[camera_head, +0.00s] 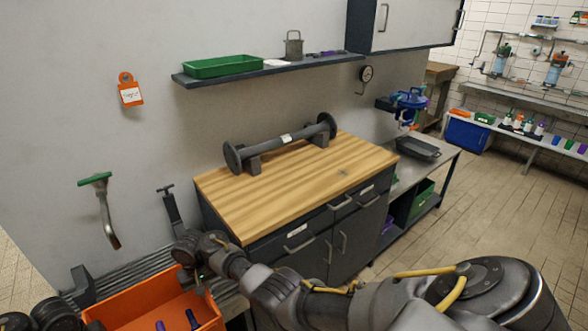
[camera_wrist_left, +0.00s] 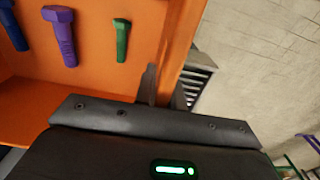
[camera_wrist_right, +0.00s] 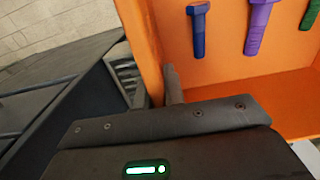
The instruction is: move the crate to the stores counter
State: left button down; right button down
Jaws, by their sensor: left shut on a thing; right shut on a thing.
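The orange crate (camera_head: 140,301) is at the bottom left of the head view, its near part cut off. It holds several bolts: blue (camera_wrist_right: 198,28), purple (camera_wrist_left: 62,40) and green (camera_wrist_left: 122,40). My right gripper (camera_head: 197,280) is shut on the crate's right wall; the right wrist view shows its fingers (camera_wrist_right: 156,92) astride the wall. My left gripper's fingers (camera_wrist_left: 165,90) are shut on the opposite wall in the left wrist view. I cannot tell whether the crate is lifted. No readable label marks the stores counter.
A wood-topped cabinet (camera_head: 290,195) bears a grey flanged pipe (camera_head: 285,143) at its back. Its front half is clear. A slatted grey surface (camera_head: 228,297) lies beside the crate. A grey bench (camera_head: 428,165) with a dark tray and a long wall bench (camera_head: 535,140) stand farther right.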

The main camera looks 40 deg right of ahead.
aim_at(329, 164)
jog(key=u, duration=2.3)
jog(key=k, duration=2.7)
jog(key=z, duration=1.45)
